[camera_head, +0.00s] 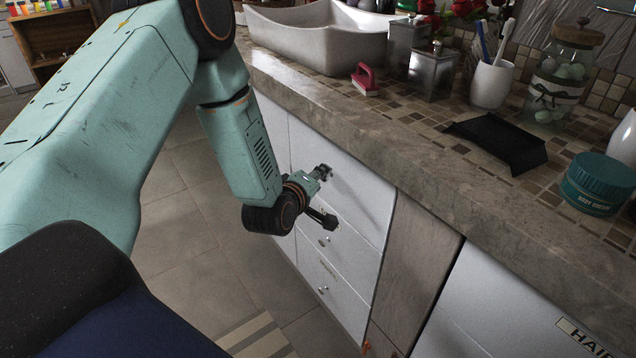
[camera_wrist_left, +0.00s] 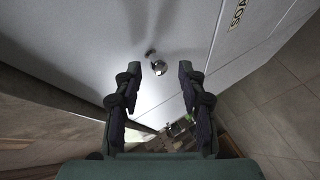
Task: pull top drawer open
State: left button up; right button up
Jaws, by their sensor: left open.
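The top drawer has a plain white front (camera_head: 355,190) under the counter edge, and it looks flush with the cabinet. My left gripper (camera_head: 326,194) is right in front of it and hides its knob in the head view. In the left wrist view, the round metal knob (camera_wrist_left: 159,67) stands out from the white drawer front (camera_wrist_left: 90,40). My left gripper (camera_wrist_left: 159,70) is open there, with one finger on each side of the knob. I see gaps between the fingertips and the knob. My right gripper is not in view.
Lower drawers with knobs (camera_head: 323,289) sit below. The stone counter (camera_head: 400,150) overhangs above and carries a sink (camera_head: 320,40), metal canisters (camera_head: 433,70), a toothbrush cup (camera_head: 491,85), a black tray (camera_head: 497,140) and a teal jar (camera_head: 598,185). The tiled floor (camera_head: 190,235) before the drawers looks clear.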

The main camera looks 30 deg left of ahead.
pick_arm(q)
jog(key=shift+w+d, duration=0.1)
jog(key=shift+w, duration=0.1)
jog(key=shift+s, duration=0.1)
jog(key=shift+c, duration=0.7)
grip_shut()
